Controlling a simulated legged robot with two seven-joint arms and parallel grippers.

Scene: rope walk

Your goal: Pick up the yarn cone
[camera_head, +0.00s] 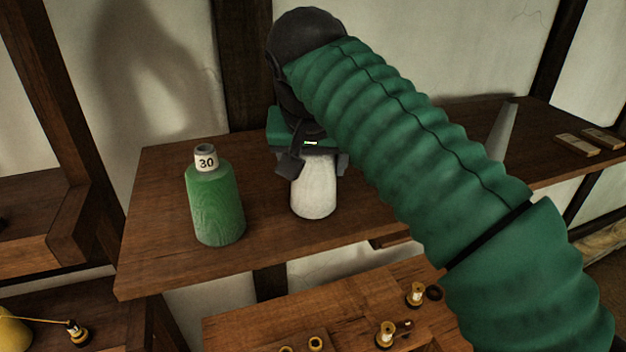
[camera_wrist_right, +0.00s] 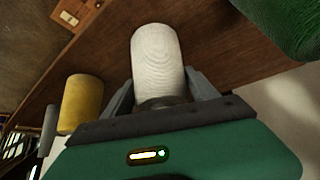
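A white yarn cone (camera_head: 313,190) stands upright on the wooden shelf (camera_head: 270,240). It also shows in the right wrist view (camera_wrist_right: 158,58). My right gripper (camera_head: 312,165) is over its top, with its body hiding the upper end. In the wrist view its two grey fingers (camera_wrist_right: 160,85) lie on either side of the cone, close to its sides. I cannot tell whether they press on it. A green yarn cone (camera_head: 216,208) with a white top marked 30 stands to the left. A yellow cone (camera_wrist_right: 82,103) shows in the wrist view. My left gripper is not in view.
My right arm hides the middle of the shelf. A pale tapered thing (camera_head: 501,133) and pale flat blocks (camera_head: 590,140) are at the right. A lower wooden surface (camera_head: 260,325) in front holds several small brass-coloured parts. The shelf's front edge is close.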

